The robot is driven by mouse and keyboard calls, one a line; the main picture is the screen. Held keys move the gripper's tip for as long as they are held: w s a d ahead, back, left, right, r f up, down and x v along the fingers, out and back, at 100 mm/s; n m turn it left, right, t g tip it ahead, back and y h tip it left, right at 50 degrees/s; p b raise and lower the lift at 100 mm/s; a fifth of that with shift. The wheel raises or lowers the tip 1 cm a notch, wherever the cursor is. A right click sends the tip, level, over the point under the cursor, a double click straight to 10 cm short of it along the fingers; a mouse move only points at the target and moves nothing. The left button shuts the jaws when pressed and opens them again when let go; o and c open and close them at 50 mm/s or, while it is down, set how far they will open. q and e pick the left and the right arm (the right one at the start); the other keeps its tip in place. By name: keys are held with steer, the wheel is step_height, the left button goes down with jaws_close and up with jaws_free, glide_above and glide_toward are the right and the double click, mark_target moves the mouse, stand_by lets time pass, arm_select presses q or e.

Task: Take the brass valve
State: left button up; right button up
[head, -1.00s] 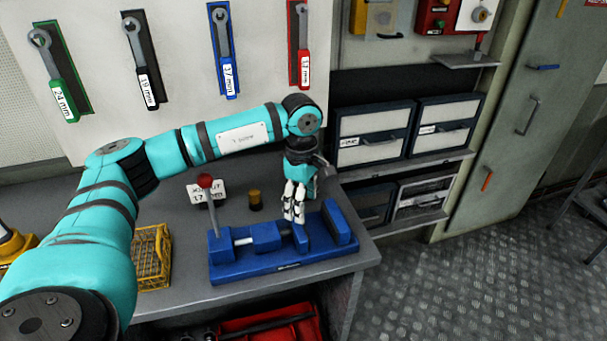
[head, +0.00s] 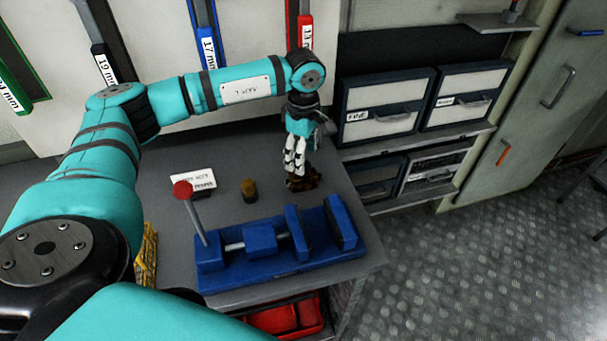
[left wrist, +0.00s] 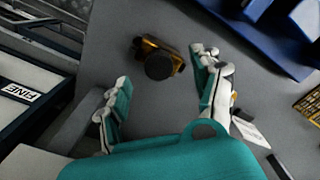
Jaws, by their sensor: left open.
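The brass valve (left wrist: 176,52) lies on the grey workbench in the left wrist view, a brass body with a round black cap. In the head view it shows as a dark brown shape (head: 306,182) just below the fingers, partly hidden by them. My left gripper (head: 294,170) points down behind the blue vise, open and empty. In the left wrist view its fingers (left wrist: 160,68) are spread wide, with the valve ahead between the tips; I see no contact. My right gripper is not in view.
The blue vise (head: 262,238) with a red-knobbed lever stands at the bench front. A yellow basket (head: 147,256) is farther left. Drawers (head: 381,108) border the bench's right side.

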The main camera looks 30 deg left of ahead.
mark_target(303, 177)
arm_select(q)
step_height(303, 177, down, 4)
steer(key=shift+w+a+r+p, duration=0.1)
steer(key=shift+a+p, duration=0.05)
steer(key=shift+p, duration=0.75)
steer(key=shift+f, duration=0.45)
steer(key=c, duration=0.9)
jaws_close()
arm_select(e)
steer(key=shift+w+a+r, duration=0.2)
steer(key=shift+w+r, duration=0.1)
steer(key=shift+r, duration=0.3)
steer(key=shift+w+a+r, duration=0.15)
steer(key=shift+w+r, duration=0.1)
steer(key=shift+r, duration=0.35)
arm_select(q)
steer(key=shift+r, duration=0.1)
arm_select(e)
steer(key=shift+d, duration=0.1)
